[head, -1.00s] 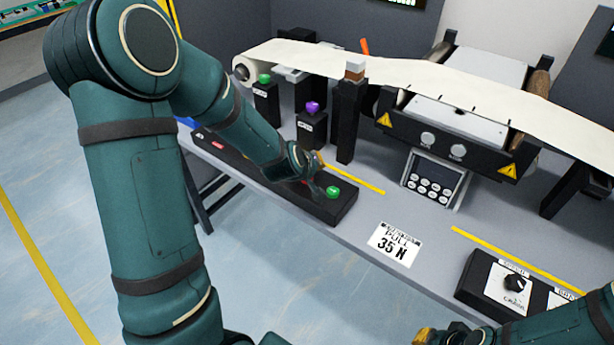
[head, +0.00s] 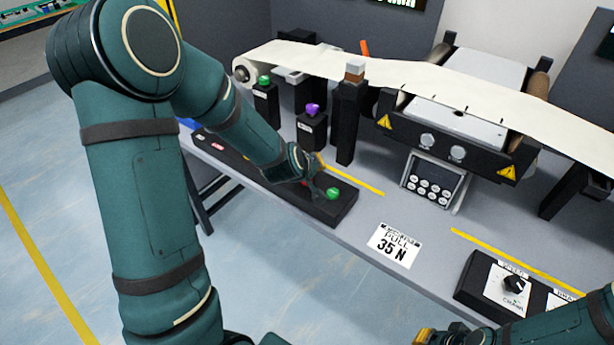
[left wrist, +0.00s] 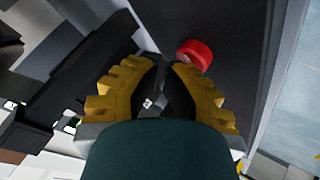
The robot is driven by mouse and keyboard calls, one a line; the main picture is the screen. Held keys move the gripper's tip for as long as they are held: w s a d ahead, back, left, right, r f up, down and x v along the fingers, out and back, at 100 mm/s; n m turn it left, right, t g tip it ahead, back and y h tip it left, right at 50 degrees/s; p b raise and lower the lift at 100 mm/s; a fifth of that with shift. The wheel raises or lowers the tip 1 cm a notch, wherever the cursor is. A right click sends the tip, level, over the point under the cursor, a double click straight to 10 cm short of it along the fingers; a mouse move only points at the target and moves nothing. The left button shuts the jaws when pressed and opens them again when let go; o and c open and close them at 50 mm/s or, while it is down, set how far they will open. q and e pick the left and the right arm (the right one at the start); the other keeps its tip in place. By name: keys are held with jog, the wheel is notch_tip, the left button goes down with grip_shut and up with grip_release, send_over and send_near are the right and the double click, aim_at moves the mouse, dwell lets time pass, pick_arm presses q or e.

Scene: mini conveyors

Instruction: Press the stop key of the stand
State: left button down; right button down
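The stand is a long black box (head: 240,167) along the front edge of the bench. A green key (head: 333,193) is on its right end. A round red key (left wrist: 195,53) shows in the left wrist view, just right of my fingertips; in the head view it is mostly hidden by my gripper. My left gripper (left wrist: 162,64) has yellow fingers with dark tips brought together, holding nothing. In the head view the left gripper (head: 317,187) is low over the box, left of the green key; contact cannot be told. My right gripper (head: 425,338) is only partly visible at the bottom edge.
Posts with a green knob (head: 264,79) and a purple knob (head: 312,109) stand behind the box. A keypad display (head: 435,181) and a web roller machine (head: 455,115) are to the right. A dial box (head: 500,285) sits at lower right. The bench around the label (head: 394,245) is clear.

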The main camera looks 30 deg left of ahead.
pick_arm(q)
jog(key=shift+r, duration=0.55)
jog(key=shift+r+p, duration=0.1)
jog(key=shift+p, duration=0.25)
notch_tip(320, 180, up, 5)
jog(key=p, duration=0.4)
dwell(0.5)
